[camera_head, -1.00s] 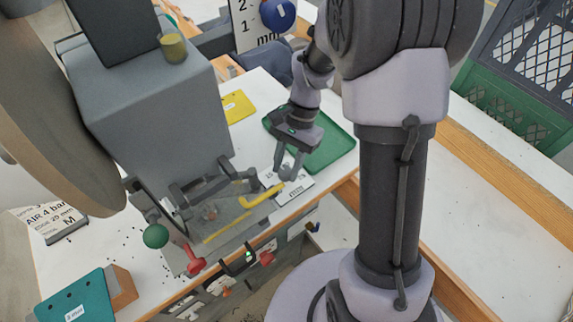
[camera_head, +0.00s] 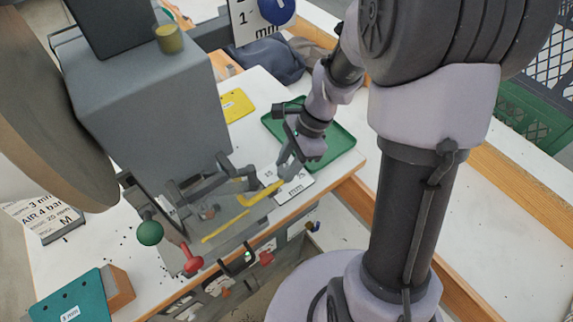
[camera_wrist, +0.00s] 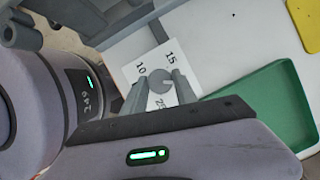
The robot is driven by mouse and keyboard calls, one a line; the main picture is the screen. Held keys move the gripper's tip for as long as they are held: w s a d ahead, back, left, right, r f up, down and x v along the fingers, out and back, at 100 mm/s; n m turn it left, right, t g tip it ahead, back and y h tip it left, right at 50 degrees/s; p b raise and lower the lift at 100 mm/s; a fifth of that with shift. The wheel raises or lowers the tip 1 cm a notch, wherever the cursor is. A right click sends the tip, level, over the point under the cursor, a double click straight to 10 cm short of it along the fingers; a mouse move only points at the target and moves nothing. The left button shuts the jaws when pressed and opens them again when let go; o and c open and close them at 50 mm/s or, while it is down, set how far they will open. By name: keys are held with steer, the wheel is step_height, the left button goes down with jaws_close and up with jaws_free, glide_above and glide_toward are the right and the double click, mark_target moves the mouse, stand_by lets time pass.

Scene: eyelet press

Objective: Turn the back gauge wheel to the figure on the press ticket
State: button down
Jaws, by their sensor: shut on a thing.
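The back gauge wheel (camera_wrist: 160,83) is a small grey round knob on a white scale plate (camera_wrist: 136,70) with the figures 10, 15 and 25 showing. My gripper (camera_wrist: 160,76) is shut on the wheel, one finger on each side, in the wrist view. In the head view my gripper (camera_head: 284,166) reaches down to the plate (camera_head: 298,187), and the wheel is mostly hidden. A pointer or exact setting cannot be read.
The grey press (camera_head: 150,110) stands left of my gripper, with a yellow bar (camera_head: 245,197) at its base. A green tray (camera_head: 335,147) lies right behind my gripper. A green ball handle (camera_head: 150,233) and red handle (camera_head: 192,264) stick out in front.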

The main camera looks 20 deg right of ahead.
steer(key=shift+m+t, duration=0.3)
steer(key=shift+m, duration=0.6)
steer(key=c, duration=1)
jaws_free()
steer(key=p+v, duration=0.7)
steer(key=v, duration=1)
steer(key=shift+s+d+r+p, duration=0.15)
steer(key=shift+p, duration=0.15)
